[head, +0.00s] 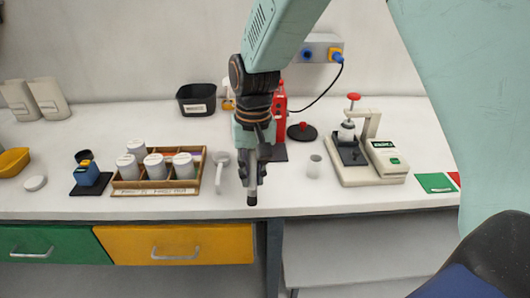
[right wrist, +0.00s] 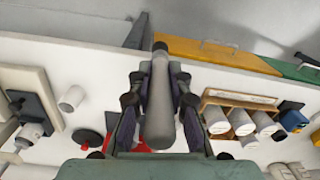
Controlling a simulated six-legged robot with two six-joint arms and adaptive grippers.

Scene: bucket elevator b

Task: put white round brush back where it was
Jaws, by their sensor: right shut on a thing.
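My right gripper (head: 252,182) points down over the front part of the white bench. In the right wrist view, the right gripper (right wrist: 158,95) is shut on a long pale grey rounded item (right wrist: 158,110) with a dark end, which seems to be the white round brush. In the head view, mostly its dark lower end (head: 252,200) shows below the fingers. Its bristles cannot be made out. A white item with a round top and a thin handle (head: 220,172) stands just left of the gripper. My left gripper is not in view.
A wooden tray (head: 155,191) with several white jars is at the left. A small white cup (head: 314,167) and a beige press (head: 370,177) are at the right.

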